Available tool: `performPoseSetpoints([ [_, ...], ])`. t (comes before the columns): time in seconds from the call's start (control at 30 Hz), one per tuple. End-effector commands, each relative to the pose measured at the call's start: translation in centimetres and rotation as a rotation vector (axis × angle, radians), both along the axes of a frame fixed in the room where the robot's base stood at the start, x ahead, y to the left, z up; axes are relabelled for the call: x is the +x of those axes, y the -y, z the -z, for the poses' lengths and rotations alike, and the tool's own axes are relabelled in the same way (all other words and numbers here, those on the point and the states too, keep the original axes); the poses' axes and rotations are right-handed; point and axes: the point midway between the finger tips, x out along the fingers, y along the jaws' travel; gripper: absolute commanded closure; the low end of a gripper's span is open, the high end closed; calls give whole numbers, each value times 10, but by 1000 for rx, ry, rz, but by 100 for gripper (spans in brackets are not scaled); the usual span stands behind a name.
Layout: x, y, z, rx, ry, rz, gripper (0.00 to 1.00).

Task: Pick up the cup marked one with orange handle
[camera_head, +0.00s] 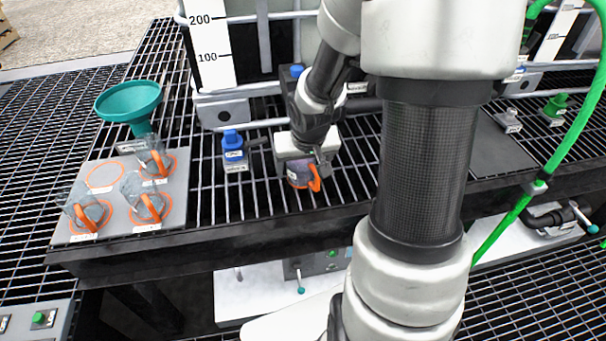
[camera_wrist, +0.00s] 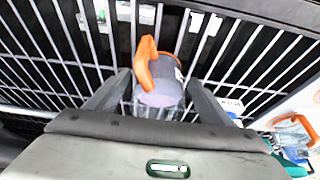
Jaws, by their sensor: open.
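A cup with an orange handle (camera_head: 300,175) is at the front of the grating, right of the blue valve, partly hidden by my gripper. In the wrist view the cup (camera_wrist: 164,84) lies between my two fingers, with its orange handle (camera_wrist: 146,62) on the left side. A small label shows on it, too small to read. My gripper (camera_head: 308,158) is open around the cup; I cannot tell whether either finger touches it. Three clear cups with orange handles (camera_head: 148,204) (camera_head: 154,163) (camera_head: 85,210) stand on a pale tray at left; their labels are unreadable.
The pale tray (camera_head: 181,196) has one empty orange ring (camera_head: 103,174). A teal funnel (camera_head: 128,103) stands behind it. A blue valve (camera_head: 233,145) is left of my gripper, below a large tote (camera_head: 240,65). A green hose (camera_head: 560,150) hangs at right.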

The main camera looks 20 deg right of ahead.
Motion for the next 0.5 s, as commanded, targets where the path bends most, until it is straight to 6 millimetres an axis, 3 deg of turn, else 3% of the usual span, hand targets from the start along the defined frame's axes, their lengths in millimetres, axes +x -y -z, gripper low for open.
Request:
performPoseSetpoints([
  [0.27,2,0,2,0,2,0,27],
  [0.5,1,0,2,0,1,0,67],
])
